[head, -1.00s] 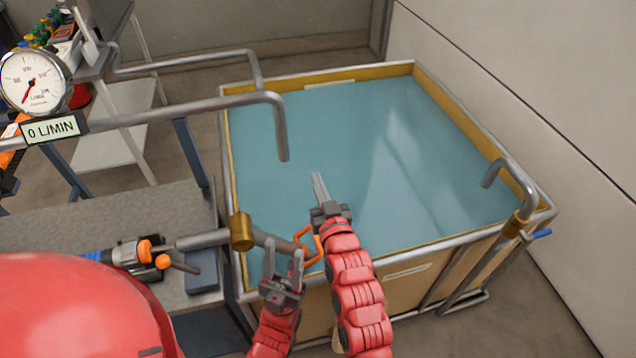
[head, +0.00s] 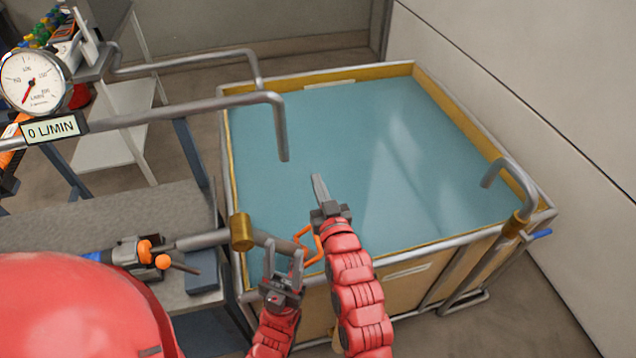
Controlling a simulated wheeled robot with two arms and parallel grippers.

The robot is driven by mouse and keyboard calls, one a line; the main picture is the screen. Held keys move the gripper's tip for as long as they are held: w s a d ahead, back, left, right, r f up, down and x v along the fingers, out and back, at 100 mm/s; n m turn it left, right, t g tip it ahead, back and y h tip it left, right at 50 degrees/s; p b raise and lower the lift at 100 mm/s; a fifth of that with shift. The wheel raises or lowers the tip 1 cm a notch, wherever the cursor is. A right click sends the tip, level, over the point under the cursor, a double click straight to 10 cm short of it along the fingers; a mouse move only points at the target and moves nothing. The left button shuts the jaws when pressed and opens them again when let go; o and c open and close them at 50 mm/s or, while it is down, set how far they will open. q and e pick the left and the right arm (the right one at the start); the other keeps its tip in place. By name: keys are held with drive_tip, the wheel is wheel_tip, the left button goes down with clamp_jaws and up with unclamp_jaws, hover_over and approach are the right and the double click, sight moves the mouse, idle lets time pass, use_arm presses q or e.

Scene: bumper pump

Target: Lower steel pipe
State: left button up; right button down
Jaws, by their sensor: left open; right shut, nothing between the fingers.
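A grey steel pipe (head: 205,240) runs from the bench toward the tank's near left corner. It passes through a brass collar (head: 241,232) on the tank rim, and its end with an orange handle (head: 301,236) reaches over the tank. My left gripper (head: 283,254) is open at this pipe's end, just right of the collar. Its fingers overlap the pipe in the picture; I cannot tell whether they straddle or touch it. My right gripper (head: 317,178) is shut and empty, above the water beyond the handle. Its wrist partly hides the handle.
The tank (head: 415,265) holds blue-green water (head: 330,120). A bent upper pipe (head: 200,106) hangs over its left side. A gauge (head: 36,82) and a display (head: 52,128) reading 0 L/MIN are at left. A hooked pipe (head: 515,175) stands at the right corner. The bench (head: 110,215) is left.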

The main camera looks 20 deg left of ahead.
drive_tip(key=c, duration=0.8)
unclamp_jaws()
drive_tip(key=shift+c, duration=0.2)
drive_tip(key=p+v, duration=0.1)
drive_tip(key=v, duration=1.6)
drive_tip(key=shift+s+d, duration=0.2)
